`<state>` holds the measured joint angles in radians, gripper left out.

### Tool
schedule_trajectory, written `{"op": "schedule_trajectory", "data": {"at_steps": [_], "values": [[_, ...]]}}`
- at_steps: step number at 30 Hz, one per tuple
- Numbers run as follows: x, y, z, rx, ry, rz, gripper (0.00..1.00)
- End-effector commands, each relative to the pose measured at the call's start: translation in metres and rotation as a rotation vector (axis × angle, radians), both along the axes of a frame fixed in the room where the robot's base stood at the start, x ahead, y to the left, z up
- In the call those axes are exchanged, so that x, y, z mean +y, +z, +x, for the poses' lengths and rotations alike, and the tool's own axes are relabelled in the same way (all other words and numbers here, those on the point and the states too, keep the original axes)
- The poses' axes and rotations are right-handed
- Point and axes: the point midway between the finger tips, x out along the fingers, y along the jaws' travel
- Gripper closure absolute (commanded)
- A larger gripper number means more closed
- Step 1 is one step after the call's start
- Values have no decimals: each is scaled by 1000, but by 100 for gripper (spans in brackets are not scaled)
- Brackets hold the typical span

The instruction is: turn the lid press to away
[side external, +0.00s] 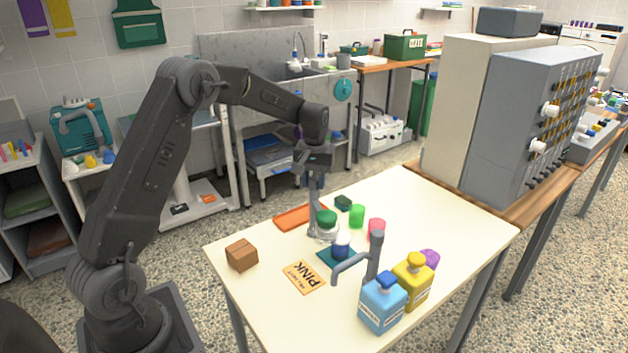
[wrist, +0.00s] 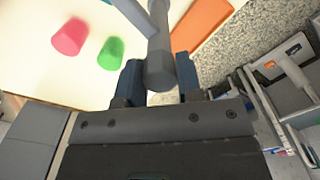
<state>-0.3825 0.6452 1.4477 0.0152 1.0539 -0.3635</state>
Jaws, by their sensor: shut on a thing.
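The lid press, as I take it, is a grey rod with a side arm (wrist: 159,62), close to the camera in the wrist view. My gripper (side external: 316,186) is shut on it, and its dark blue fingers (wrist: 158,80) stand on both sides of the rod. In the side view the grey rod points down from the fingers, above or just behind a clear jar (side external: 326,234) with a green lid (side external: 326,218). Whether the rod touches the lid I cannot tell. The rod's lower end is hidden in the wrist view.
A grey post with a bent arm (side external: 375,262) stands near blue (side external: 382,306) and yellow (side external: 412,285) bottles.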

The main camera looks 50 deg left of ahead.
Motion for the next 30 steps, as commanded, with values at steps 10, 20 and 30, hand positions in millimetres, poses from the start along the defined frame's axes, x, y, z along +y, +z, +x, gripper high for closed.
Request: {"op": "schedule_trajectory", "data": {"at_steps": [10,20,30], "values": [[-1,1,0,0,-329,0,100],[-1,1,0,-1,-643,0,100],[-1,1,0,-1,-948,1,100]]}}
